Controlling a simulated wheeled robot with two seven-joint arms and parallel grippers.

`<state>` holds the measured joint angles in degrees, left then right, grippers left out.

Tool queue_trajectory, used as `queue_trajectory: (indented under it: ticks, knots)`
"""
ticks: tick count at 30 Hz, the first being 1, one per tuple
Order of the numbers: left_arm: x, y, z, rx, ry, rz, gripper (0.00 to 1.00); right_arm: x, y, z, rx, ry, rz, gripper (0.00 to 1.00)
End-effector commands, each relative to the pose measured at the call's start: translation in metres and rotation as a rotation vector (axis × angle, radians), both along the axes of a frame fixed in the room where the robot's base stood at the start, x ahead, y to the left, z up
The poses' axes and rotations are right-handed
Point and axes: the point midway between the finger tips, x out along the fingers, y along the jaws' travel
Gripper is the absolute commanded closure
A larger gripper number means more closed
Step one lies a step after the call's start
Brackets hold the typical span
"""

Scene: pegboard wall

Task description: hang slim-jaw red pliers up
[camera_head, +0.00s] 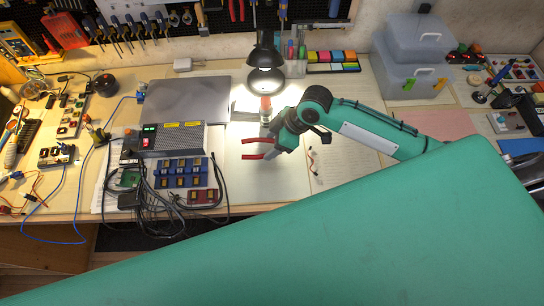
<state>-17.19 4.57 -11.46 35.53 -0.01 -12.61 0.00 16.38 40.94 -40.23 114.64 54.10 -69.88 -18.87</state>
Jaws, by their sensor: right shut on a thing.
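The red pliers (258,140) are in my right gripper (272,148), above the middle of the bench. Their two red handles stick out to the left, spread apart. Their jaws are hidden by the gripper, so I cannot tell how slim they are. The pegboard (215,20) runs along the back wall at the top left, cut off by the picture's edge. A red-handled tool (237,10) hangs on it, above the lamp's left side. My left gripper is not in view.
A lit desk lamp (265,55) stands behind the right gripper. A closed laptop (188,98), a power supply (172,139) and cables lie to the left. Clear storage boxes (408,65) stand at the back right. My own green arm part covers the foreground.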

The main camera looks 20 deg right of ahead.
Motion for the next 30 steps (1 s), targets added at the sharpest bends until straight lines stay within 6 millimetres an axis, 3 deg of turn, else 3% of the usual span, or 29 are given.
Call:
queue_trajectory:
  ticks: [6, 18, 30]
  knots:
    - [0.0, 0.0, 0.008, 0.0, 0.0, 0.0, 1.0, -0.001, 0.001, -0.047, 0.001, 0.002, -0.002, 0.86]
    - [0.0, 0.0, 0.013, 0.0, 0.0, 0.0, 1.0, 0.0, 0.001, -0.092, 0.0, 0.001, -0.002, 0.86]
    - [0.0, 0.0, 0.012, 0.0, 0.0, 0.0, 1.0, 0.0, 0.0, -0.101, 0.0, -0.002, -0.001, 0.86]
